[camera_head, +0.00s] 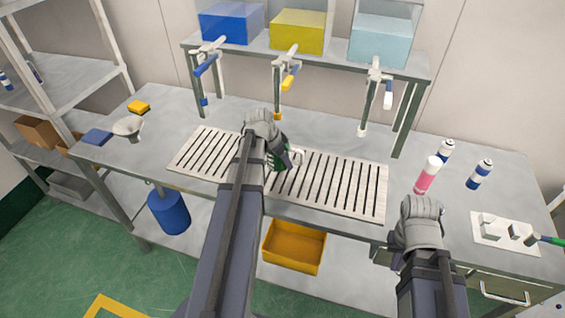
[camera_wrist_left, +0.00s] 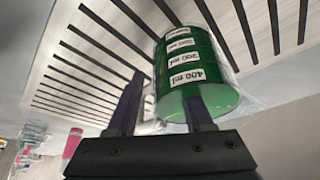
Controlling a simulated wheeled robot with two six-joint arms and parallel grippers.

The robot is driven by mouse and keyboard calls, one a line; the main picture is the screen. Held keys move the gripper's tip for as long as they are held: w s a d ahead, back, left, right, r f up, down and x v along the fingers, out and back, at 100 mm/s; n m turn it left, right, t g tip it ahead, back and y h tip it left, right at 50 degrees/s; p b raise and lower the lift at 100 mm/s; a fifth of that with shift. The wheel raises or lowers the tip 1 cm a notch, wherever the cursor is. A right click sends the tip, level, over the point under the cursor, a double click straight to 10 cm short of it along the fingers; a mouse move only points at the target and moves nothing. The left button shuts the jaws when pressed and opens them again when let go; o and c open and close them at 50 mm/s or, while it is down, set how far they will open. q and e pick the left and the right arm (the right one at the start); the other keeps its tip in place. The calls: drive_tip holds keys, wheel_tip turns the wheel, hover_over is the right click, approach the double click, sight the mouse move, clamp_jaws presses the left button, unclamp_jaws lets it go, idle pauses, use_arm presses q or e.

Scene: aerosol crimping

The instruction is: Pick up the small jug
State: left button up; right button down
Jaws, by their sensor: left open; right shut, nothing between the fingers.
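The small jug is clear, holds green liquid and has white ml labels; it stands on the slatted rack, largely hidden behind my left wrist in the head view (camera_head: 279,161). In the left wrist view the jug (camera_wrist_left: 190,65) is close in front of the fingers. My left gripper (camera_wrist_left: 163,90) is open, one finger beside the jug and the other overlapping its labelled side near the 400 ml mark. I cannot tell whether that finger touches it. My right gripper (camera_head: 420,208) is at the bench's front edge, away from the jug; its fingers are hidden.
The slatted rack (camera_head: 345,188) covers the bench middle. Three taps hang behind it below blue, yellow and pale-blue tanks. A pink can (camera_head: 427,176) and two blue-white cans stand at right, near a white block fixture (camera_head: 505,233). A funnel (camera_head: 128,127) and sponges lie left.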

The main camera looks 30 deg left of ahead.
use_arm(q)
drive_tip(key=shift+x, duration=0.75)
drive_tip(key=shift+r, duration=0.1)
clamp_jaws()
idle(0.8)
